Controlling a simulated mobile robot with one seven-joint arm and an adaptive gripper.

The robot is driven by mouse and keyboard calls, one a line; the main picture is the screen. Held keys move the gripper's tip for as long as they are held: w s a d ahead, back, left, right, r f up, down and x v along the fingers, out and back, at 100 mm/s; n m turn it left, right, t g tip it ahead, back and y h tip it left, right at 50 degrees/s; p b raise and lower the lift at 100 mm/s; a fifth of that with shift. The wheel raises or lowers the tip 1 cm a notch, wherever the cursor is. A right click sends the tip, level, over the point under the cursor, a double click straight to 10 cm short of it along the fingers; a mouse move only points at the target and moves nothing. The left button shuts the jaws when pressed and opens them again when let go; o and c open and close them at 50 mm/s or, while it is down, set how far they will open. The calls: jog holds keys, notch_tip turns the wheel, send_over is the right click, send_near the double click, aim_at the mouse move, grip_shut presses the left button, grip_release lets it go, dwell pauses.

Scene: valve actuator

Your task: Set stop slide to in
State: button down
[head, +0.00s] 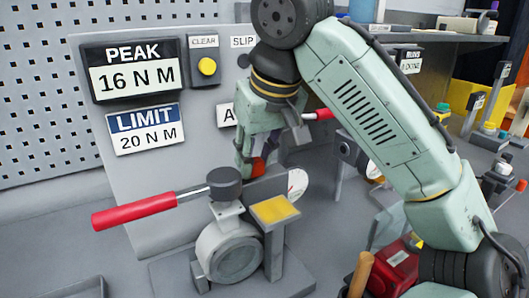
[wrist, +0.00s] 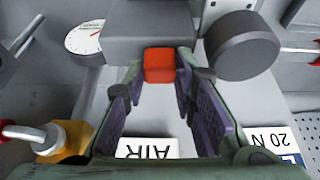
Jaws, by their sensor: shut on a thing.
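A small orange-red block (wrist: 159,65), which looks like the stop slide's knob, sits against a grey housing (wrist: 150,25) in the wrist view. The purple-padded fingers of my gripper (wrist: 163,82) are shut on it from both sides. In the head view the orange-red knob (head: 258,168) shows partly, at the back of the valve fixture, with my gripper (head: 250,160) reaching down to it. The slide's track and any in or out marks are hidden.
A red-handled lever (head: 135,211) extends left from a dark round cap (head: 224,182) beside my gripper. A white dial (head: 297,183) stands close on the right. Behind are a panel with PEAK (head: 134,68) and LIMIT (head: 146,127) signs and a yellow button (head: 207,66).

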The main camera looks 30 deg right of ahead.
jog(key=c, duration=1.3)
grip_release()
